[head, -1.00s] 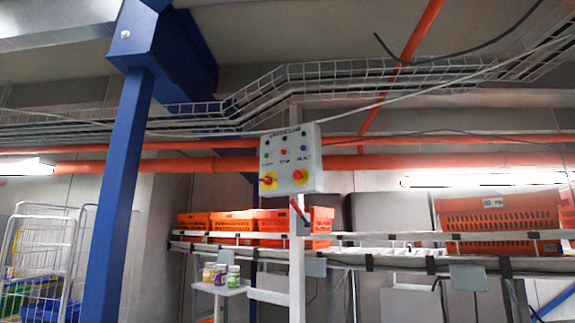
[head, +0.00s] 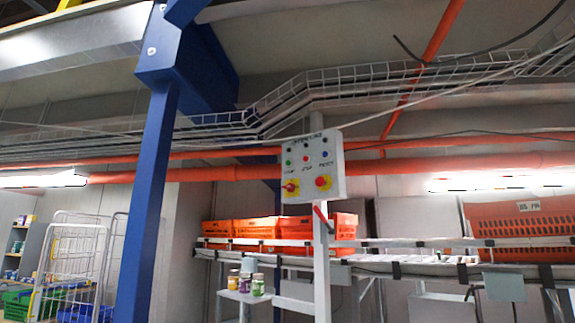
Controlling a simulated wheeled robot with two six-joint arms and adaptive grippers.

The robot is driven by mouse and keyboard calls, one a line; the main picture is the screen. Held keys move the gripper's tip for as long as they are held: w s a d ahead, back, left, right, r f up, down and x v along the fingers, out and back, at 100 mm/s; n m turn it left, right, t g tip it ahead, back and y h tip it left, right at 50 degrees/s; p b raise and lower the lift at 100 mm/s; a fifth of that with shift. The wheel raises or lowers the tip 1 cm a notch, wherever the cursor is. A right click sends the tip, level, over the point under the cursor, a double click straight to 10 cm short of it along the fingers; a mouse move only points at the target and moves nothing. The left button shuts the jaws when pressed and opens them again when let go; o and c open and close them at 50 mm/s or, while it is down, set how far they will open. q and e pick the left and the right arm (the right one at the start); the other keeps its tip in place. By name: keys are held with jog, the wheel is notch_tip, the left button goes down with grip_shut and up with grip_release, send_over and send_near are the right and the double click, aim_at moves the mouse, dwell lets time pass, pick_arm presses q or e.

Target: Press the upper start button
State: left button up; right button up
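The grey control panel (head: 313,167) stands on a white post a little right of the middle in the head view. The labels are too small to read surely. Neither of my grippers shows.
A blue column (head: 150,200) stands left of the panel. Orange totes (head: 262,228) sit on a conveyor behind it, with another orange tote (head: 518,228) at the right. Jars (head: 246,283) stand on a small shelf below. A white wire cage (head: 75,255) is at the left.

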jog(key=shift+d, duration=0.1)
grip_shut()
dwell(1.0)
